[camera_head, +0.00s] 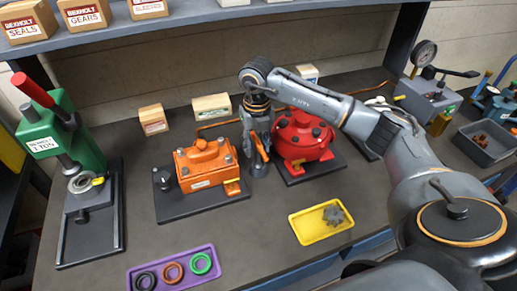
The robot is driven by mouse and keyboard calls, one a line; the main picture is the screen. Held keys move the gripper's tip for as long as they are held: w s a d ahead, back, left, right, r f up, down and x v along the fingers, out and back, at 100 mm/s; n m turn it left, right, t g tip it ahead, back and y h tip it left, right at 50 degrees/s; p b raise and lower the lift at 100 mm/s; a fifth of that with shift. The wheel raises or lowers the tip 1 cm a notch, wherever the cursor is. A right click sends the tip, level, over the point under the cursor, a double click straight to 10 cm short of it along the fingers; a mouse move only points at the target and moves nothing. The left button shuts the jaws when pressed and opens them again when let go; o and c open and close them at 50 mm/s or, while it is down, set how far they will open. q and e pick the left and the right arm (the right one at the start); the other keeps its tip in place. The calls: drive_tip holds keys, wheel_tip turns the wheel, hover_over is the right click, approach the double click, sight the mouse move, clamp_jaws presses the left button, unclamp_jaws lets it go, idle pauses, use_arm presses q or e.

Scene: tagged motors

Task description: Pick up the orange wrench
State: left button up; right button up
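My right arm reaches in from the right, and its gripper (259,160) points down between the orange motor (204,164) and the red motor (302,138). A slanted orange strip (261,147) shows at the gripper. It may be the orange wrench or part of the gripper; I cannot tell which. The fingers are small and dark, so I cannot tell whether they are open or shut. No other thing is clearly an orange wrench. My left gripper is not in view.
A green press (62,135) with a red handle stands at left. A purple tray (174,274) of rings and a yellow tray (304,226) with a grey gear (334,215) lie in front. Small boxes (211,107) stand behind. A shelf (190,23) overhangs the back.

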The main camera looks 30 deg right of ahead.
sight(259, 163)
drive_tip(key=shift+s+d+f+p, duration=0.1)
drive_tip(key=shift+f+p, duration=0.15)
drive_tip(key=shift+f, duration=0.35)
drive_tip(key=shift+s+d+f+p, duration=0.1)
drive_tip(key=shift+f+p, duration=0.1)
drive_tip(key=shift+f, duration=0.4)
drive_tip(key=shift+w+f, duration=0.1)
drive_tip(key=shift+f, duration=0.5)
clamp_jaws()
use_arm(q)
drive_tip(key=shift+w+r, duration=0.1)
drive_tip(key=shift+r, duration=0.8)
use_arm(e)
drive_tip(key=shift+r, duration=0.1)
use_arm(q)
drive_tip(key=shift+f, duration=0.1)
